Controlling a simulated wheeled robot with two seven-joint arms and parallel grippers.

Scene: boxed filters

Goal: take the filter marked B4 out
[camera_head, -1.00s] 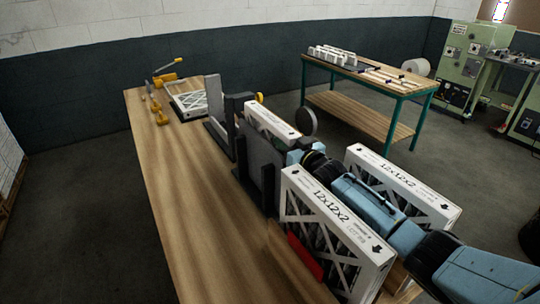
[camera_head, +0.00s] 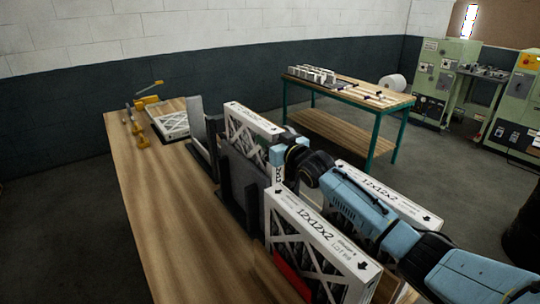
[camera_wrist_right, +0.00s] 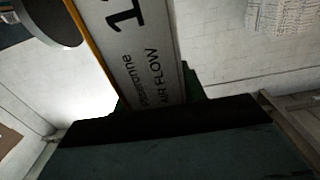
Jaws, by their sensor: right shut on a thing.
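A white boxed filter with a lattice side (camera_head: 245,130) stands upright, raised in the dark grey holder (camera_head: 243,180) on the wooden bench. My right gripper (camera_head: 276,152) is shut on its near edge. I cannot tell whether its bottom is clear of the holder. In the right wrist view the held filter's white edge (camera_wrist_right: 135,50) shows "AIR FLOW" print and part of a number. Two more white filters marked 12x12x2 stand nearer, one left of my right arm (camera_head: 315,240) and one partly behind it (camera_head: 400,203). No B4 mark is legible. My left gripper is out of view.
Another filter (camera_head: 172,124) lies flat at the bench's far end, by yellow-handled tools (camera_head: 143,140). A red item (camera_head: 293,277) sits low by the near filter. The bench's left side (camera_head: 165,210) is clear. A green-legged table (camera_head: 350,95) stands behind.

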